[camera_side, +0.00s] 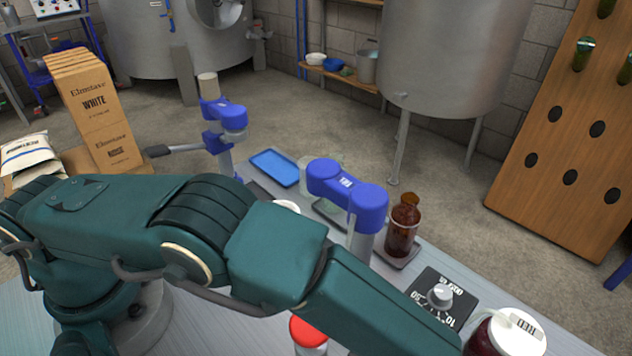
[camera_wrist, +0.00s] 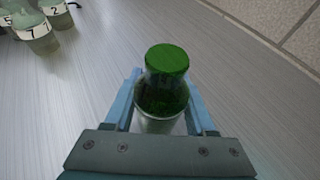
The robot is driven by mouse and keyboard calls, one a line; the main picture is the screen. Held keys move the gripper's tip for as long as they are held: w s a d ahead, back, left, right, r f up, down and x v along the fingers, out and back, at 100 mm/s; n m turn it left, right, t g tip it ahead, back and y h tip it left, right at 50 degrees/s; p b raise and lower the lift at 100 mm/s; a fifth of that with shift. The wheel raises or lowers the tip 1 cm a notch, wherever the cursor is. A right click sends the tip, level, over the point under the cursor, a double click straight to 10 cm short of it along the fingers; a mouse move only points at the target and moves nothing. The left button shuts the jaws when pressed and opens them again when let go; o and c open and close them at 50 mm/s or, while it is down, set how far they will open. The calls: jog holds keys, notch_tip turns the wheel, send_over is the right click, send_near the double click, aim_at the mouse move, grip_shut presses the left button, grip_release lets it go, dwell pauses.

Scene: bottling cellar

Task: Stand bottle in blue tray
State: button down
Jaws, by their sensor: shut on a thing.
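A glass bottle with a green cap (camera_wrist: 167,60) and dark greenish contents is in the middle of the wrist view. My gripper (camera_wrist: 162,98) is shut on it, with a blue finger on each side of the bottle. The cap faces up toward the camera. The bottle's base is hidden, and I cannot tell whether it touches the grey surface. The blue tray (camera_side: 275,167) lies flat near the far edge of the bench in the side view and looks empty. My gripper and this bottle do not show in the side view.
Small numbered jars (camera_wrist: 38,38) stand at upper left in the wrist view. In the side view, a blue-headed device (camera_side: 346,190), an amber bottle (camera_side: 404,225) on a small tray, a dial box (camera_side: 440,298), a red-capped container (camera_side: 308,332) and a RED-labelled jar (camera_side: 512,335) occupy the bench.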

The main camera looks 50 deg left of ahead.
jog(key=shift+f, duration=0.15)
jog(key=shift+c, duration=1.1)
grip_release()
jog(key=shift+w+a+r, duration=0.25)
jog(key=shift+r, duration=0.1)
jog(key=v, duration=1)
jog(key=shift+a, duration=0.1)
jog(key=shift+w+a+r, duration=0.2)
jog(key=shift+w+a, duration=0.05)
jog(key=shift+a, duration=0.2)
jog(key=c, duration=0.3)
